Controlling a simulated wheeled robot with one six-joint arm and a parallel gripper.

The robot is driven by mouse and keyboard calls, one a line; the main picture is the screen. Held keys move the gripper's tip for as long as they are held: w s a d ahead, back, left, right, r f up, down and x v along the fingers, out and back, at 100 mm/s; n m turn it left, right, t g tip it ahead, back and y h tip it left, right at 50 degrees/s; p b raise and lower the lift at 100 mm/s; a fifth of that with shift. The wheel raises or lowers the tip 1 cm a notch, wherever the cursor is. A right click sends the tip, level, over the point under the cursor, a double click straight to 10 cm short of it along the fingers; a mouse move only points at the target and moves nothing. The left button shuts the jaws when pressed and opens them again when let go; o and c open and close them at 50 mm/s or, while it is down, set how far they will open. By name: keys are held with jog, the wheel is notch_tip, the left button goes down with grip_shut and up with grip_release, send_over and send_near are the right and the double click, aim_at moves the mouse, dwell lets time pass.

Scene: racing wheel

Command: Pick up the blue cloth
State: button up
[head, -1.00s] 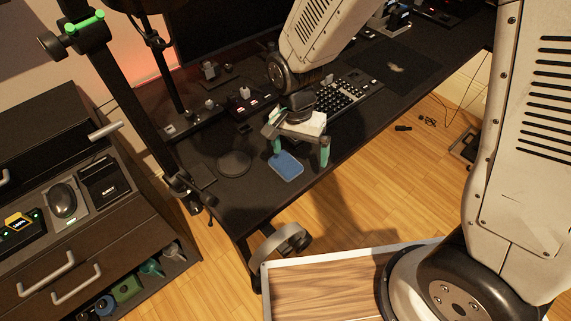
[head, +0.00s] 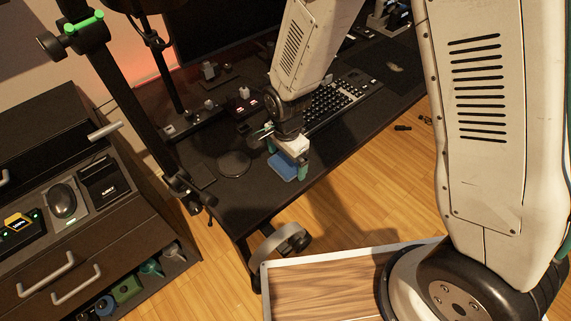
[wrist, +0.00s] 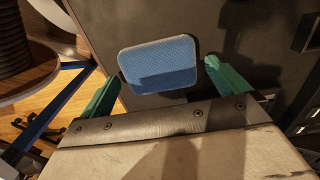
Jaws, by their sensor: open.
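The blue cloth (head: 282,168) is a small rounded rectangle lying flat on the dark desk near its front edge. In the head view my gripper is just above it and hides part of it. In the wrist view the cloth (wrist: 158,66) lies ahead of the fingers, roughly between their lines, with a shadow across its lower part. My gripper (wrist: 162,85) is open, with one green finger on each side and nothing held. In the head view its fingers (head: 286,164) stand close over the cloth; I cannot tell whether they touch the desk.
A black round pad (head: 233,163) lies left of the cloth. A keyboard (head: 338,101) is behind and right on the desk (head: 232,202). A wood-topped tray (head: 320,290) is in front. A drawer cabinet (head: 100,235) stands at left.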

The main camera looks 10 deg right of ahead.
jog(key=shift+f, duration=0.1)
jog(key=shift+c, duration=0.3)
jog(key=c, duration=0.9)
jog(key=shift+c, duration=0.2)
